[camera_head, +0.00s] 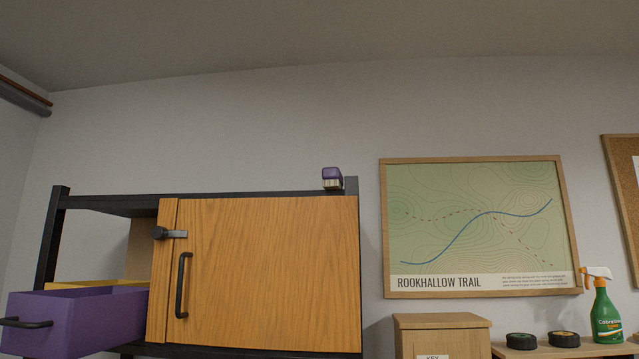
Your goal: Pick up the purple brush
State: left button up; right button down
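The purple brush (332,175) rests on top of the black-framed shelf unit (270,194), near its right end. Its back is purple and its pale bristles face down. Neither of my grippers shows in the head view.
A purple drawer (75,320) sticks out at the left. A wooden box (442,335), two black wheels and a green spray bottle (604,318) stand to the right. A framed trail map (478,227) hangs behind.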

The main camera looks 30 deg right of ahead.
aim_at(333, 178)
jog(key=j+z, duration=0.1)
jog(key=z, duration=0.3)
jog(key=j+z, duration=0.1)
jog(key=z, duration=0.35)
jog(key=j+z, duration=0.15)
jog(key=z, duration=0.25)
